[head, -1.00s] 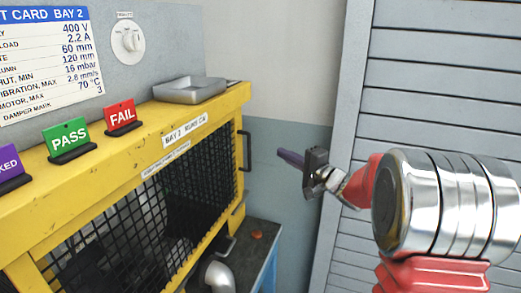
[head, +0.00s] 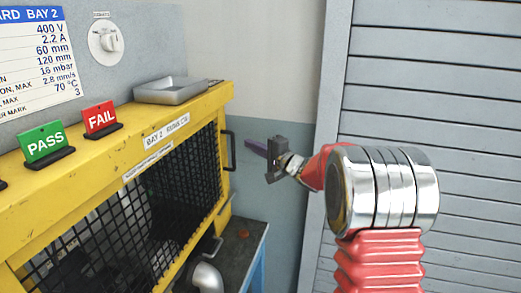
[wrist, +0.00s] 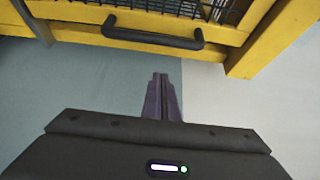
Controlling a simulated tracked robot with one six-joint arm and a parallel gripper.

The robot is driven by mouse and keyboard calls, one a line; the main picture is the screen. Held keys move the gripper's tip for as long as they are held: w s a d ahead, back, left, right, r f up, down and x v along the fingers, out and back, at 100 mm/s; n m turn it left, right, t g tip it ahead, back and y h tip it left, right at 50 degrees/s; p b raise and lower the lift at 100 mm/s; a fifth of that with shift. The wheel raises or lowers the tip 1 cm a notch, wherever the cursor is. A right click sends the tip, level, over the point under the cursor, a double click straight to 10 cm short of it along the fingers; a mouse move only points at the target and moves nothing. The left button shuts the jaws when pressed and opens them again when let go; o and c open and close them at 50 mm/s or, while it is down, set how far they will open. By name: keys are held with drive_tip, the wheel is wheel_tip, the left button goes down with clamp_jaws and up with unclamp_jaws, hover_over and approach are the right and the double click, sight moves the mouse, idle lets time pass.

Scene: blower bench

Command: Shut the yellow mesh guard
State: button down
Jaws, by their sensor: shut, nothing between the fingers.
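The yellow mesh guard (head: 188,165) has a yellow frame and black mesh and sits on the front of the bay in the head view. A dark bar handle (head: 228,150) stands at its right end. In the wrist view, a yellow frame edge with mesh (wrist: 75,12) and a black handle (wrist: 152,36) cross the top. My gripper (head: 248,145) is shut and empty, its purple fingers just right of the handle in the head view. In the wrist view the fingertips (wrist: 160,76) point toward the handle, with a visible gap. How far the guard stands open is hard to tell.
A grey tray (head: 167,90) and red FAIL (head: 101,119) and green PASS (head: 44,143) signs stand on the yellow top. A silver pipe elbow (head: 207,277) is below. A grey slatted shutter (head: 440,80) stands behind my arm.

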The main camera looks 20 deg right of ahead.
drive_tip(key=shift+s+a, duration=0.35)
drive_tip(key=shift+a, duration=0.55)
drive_tip(key=shift+s+a, duration=0.35)
drive_tip(key=shift+a, duration=0.55)
